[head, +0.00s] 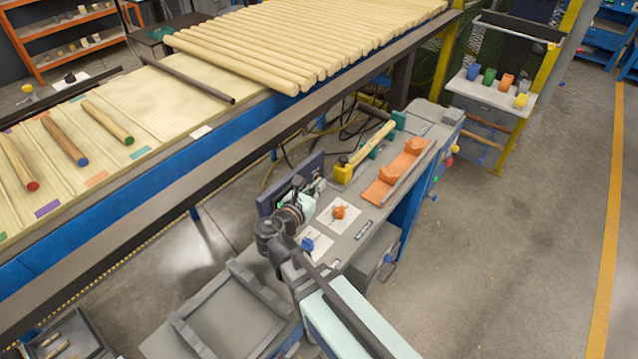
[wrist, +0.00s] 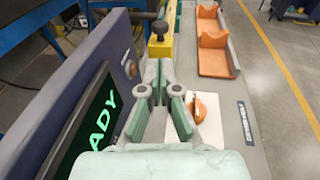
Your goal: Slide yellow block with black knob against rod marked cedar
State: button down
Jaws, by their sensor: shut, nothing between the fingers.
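The yellow block (head: 343,173) with a black knob (head: 343,159) on top stands on the grey bench, at the near end of a pale wooden rod (head: 372,145). A green block (head: 398,120) is at the rod's far end. I cannot read any cedar mark. I cannot tell if the yellow block touches the rod. In the wrist view, the yellow block (wrist: 160,48) and its knob (wrist: 159,28) are straight ahead, beyond my fingertips. My gripper (wrist: 160,68) is shut and empty, apart from the block on its near side, above the bench.
A dark screen (wrist: 95,118) with green letters stands close on the left. An orange knob (head: 339,212) and a blue knob (head: 308,244) rest on white cards. An orange cradle (head: 398,172) lies right of the rod. The conveyor with several rods (head: 290,45) runs behind.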

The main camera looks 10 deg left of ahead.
aim_at(343, 161)
jog(key=p+x, duration=0.3)
jog(key=x, duration=0.8)
jog(key=shift+w+d+r, duration=0.1)
jog(key=shift+w+d, duration=0.05)
jog(key=shift+w, duration=0.1)
jog(key=shift+x, duration=1.1)
jog(key=shift+d+r, duration=0.1)
jog(key=shift+d, duration=0.1)
jog(key=shift+s+a+r, duration=0.15)
jog(key=shift+s+a, duration=0.05)
jog(key=shift+s, duration=0.5)
jog(key=b+v, duration=0.2)
jog(key=v, duration=1)
jog(key=shift+s+a+b, duration=0.2)
jog(key=shift+s+b, duration=0.1)
jog(key=shift+b, duration=0.1)
